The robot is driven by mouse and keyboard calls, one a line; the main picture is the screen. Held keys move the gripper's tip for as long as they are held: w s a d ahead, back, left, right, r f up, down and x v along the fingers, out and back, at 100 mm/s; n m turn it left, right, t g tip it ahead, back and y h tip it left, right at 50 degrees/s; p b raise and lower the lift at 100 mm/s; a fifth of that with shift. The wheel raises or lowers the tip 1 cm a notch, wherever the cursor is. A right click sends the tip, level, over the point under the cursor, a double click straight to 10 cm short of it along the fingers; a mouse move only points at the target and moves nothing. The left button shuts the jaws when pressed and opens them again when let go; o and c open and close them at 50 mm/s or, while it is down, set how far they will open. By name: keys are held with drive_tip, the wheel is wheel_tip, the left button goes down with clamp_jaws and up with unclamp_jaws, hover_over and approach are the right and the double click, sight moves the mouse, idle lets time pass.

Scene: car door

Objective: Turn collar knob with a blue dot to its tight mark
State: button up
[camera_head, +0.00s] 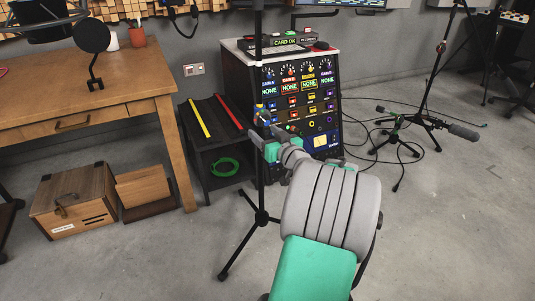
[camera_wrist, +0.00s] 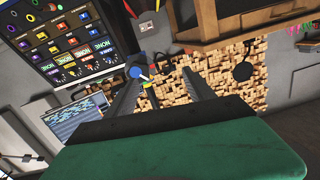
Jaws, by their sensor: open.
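I cannot tell whether a finger touches the knob. The tight mark is too small to make out.
The stand's tripod legs (camera_head: 262,217) spread on the floor. A rack with knobs and labels (camera_head: 300,90) stands behind. A low black shelf (camera_head: 215,130) is beside it, and a wooden desk (camera_head: 90,80) is at left. Another stand with cables (camera_head: 408,120) is at right.

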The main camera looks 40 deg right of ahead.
sight(266, 122)
drive_tip(key=shift+m+t+h, duration=0.4)
drive_tip(key=shift+h, duration=0.3)
drive_tip(key=w+d, duration=0.1)
drive_tip(key=d, duration=0.1)
drive_tip(key=w+d+b, duration=0.1)
drive_tip(key=w, duration=0.1)
drive_tip(key=w+d+f+b, duration=0.1)
drive_tip(key=w+d, duration=0.1)
drive_tip(key=shift+w+d, duration=0.25)
drive_tip(key=shift+d, duration=0.05)
clamp_jaws()
